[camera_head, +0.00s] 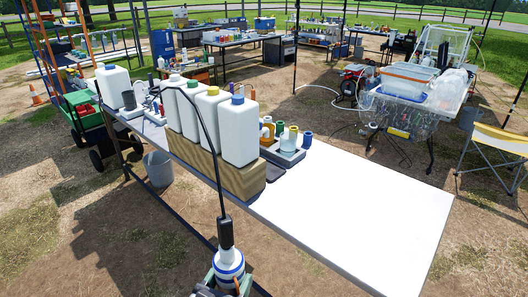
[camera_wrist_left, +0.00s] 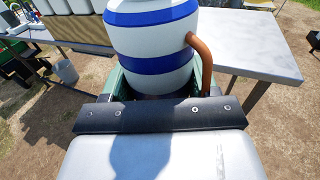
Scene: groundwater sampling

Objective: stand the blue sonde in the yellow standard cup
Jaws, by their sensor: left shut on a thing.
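The blue sonde is a white cylinder with blue bands (camera_head: 229,262), with a black neck and a long black cable arching up from it. My left gripper (camera_head: 224,284) is shut on it at the bottom of the head view, off the front edge of the table. In the left wrist view the banded sonde (camera_wrist_left: 152,40) fills the space between the green jaws, and an orange-brown curved piece runs down its right side. My right gripper is out of view.
Large white jugs with coloured caps (camera_head: 239,133) stand in a row on a wooden block (camera_head: 238,181), left of the tray. The white tabletop (camera_head: 350,210) right of the tray is clear.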

